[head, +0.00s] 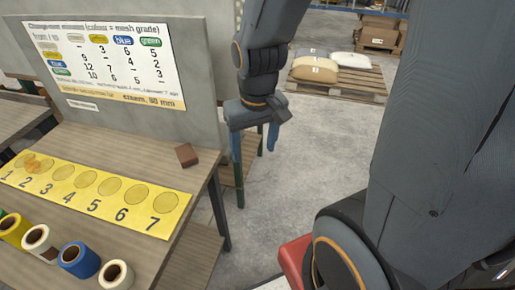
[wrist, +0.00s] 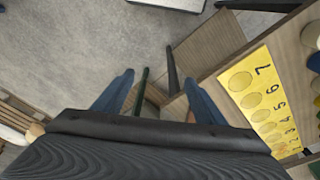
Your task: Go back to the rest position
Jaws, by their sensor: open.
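My gripper (head: 255,142) hangs beside the right edge of the wooden table (head: 140,148), over the floor side. Its two blue fingers point down and stand apart, with nothing between them. In the wrist view my gripper (wrist: 158,100) is also open and empty, with floor and table legs below it. The yellow numbered strip (head: 95,196) lies on the table, to the left of the gripper, and shows at the right in the wrist view (wrist: 262,97).
Tape rolls, including a blue one (head: 79,260) and a white one (head: 116,275), stand along the table's front. A small brown block (head: 187,155) lies near the right edge. A grey panel with a chart (head: 105,62) stands behind. A pallet with sacks (head: 335,75) is on the floor beyond.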

